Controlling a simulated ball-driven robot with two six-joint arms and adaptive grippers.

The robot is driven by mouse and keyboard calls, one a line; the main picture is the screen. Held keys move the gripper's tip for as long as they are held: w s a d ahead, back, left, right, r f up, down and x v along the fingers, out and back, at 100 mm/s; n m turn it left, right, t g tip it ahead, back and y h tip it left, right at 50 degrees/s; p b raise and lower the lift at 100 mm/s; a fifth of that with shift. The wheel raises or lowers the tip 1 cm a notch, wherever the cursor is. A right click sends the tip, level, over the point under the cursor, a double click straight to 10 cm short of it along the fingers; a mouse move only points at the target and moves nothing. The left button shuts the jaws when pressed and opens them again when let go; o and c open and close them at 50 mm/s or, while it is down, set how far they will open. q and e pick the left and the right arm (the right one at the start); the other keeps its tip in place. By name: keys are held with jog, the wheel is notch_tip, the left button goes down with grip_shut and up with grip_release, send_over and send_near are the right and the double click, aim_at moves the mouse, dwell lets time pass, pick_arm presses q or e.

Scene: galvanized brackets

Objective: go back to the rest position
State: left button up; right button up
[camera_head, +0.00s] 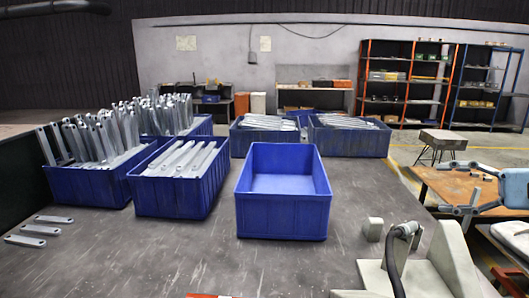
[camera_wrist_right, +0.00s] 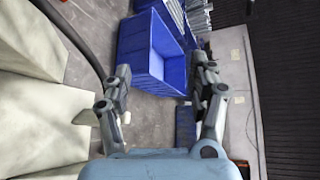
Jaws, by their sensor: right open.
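My right gripper (camera_head: 450,187) is at the right side of the head view, with its light-blue body and grey fingers pointing left. It is open, with nothing between its fingers. In the right wrist view my right gripper (camera_wrist_right: 163,75) also shows spread apart and empty, with a blue bin beyond it. The empty blue bin (camera_head: 282,217) stands at the middle of the grey table (camera_head: 150,262), apart from the gripper. Galvanized brackets (camera_head: 40,231) lie loose at the table's left. My left gripper is not in view.
Blue bins with brackets stand at the left (camera_head: 176,194) and the back (camera_head: 350,140). A pale fixture (camera_head: 448,262) with a dark hose and a small pale block (camera_head: 375,229) are at the front right, near my right gripper. A wooden table (camera_head: 440,182) is beneath it.

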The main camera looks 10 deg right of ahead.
jog(key=s+a+f+n+g+h, duration=0.2)
jog(key=s+a+f+n+g, duration=0.2)
jog(key=s+a+f+n, duration=0.6)
jog(key=s+a+f+n+g+h, duration=0.2)
jog(key=s+a+f+n+g, duration=0.35)
jog(key=s+a, duration=0.75)
jog(key=d+r+t+h, duration=0.2)
jog(key=d+r+h, duration=0.15)
jog(key=h, duration=0.25)
jog(key=s+d+f+m+g+b, duration=0.2)
jog(key=f+b, duration=1.1)
jog(key=f, duration=2.9)
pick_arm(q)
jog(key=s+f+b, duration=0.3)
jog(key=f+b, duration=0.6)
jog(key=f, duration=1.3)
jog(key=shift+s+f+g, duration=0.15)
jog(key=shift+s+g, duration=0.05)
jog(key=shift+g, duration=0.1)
pick_arm(e)
jog(key=s+d+f+g, duration=0.1)
jog(key=s+d+f, duration=0.1)
jog(key=s+f, duration=1.8)
notch_tip(320, 180, down, 3)
jog(key=shift+s+f+n, duration=0.15)
jog(key=shift+s+n, duration=0.2)
jog(key=shift+s, duration=0.05)
